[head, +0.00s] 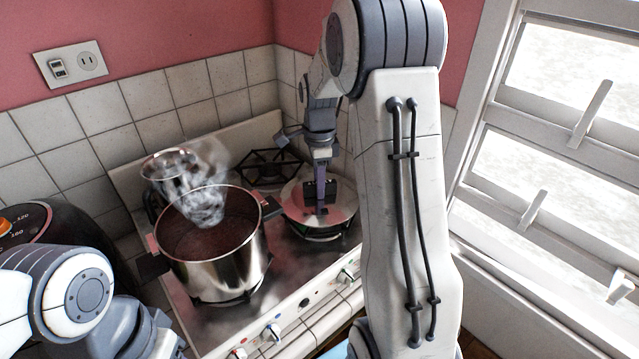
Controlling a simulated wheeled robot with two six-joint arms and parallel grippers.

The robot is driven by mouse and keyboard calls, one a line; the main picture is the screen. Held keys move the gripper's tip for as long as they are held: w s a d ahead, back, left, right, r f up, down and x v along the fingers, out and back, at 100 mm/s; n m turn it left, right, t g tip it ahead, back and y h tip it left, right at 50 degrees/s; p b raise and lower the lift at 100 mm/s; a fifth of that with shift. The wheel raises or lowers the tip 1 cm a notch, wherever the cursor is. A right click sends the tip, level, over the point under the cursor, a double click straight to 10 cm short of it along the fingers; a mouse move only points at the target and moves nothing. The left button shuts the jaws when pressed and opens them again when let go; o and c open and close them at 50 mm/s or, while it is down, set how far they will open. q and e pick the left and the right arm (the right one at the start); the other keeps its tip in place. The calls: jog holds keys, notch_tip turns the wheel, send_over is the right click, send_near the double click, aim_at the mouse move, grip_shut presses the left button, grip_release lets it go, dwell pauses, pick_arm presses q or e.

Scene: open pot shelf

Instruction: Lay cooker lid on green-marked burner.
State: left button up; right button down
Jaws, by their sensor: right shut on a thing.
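The cooker lid (342,206) is a shiny, round metal disc with a dark handle part in its middle. It lies roughly level over the front right burner (322,236), where a bit of green shows under its near edge. I cannot tell whether the lid touches the burner grate. My right gripper (320,204) points down and is shut on the lid at its handle. My right arm crosses the picture in front. My left arm shows at the lower left, but its gripper is not in view.
A large steaming pot (222,262) stands on the front left burner, close to the lid. A smaller steel pot (168,163) is behind it. The back right burner (268,164) is bare. Tiled walls close off the back; a window (560,120) is at right.

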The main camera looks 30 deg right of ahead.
jog(key=shift+f, duration=0.4)
jog(key=c, duration=0.6)
grip_release()
notch_tip(320, 180, up, 10)
jog(key=shift+r+b, duration=0.25)
jog(key=shift+b, duration=0.6)
jog(key=shift+d, duration=0.1)
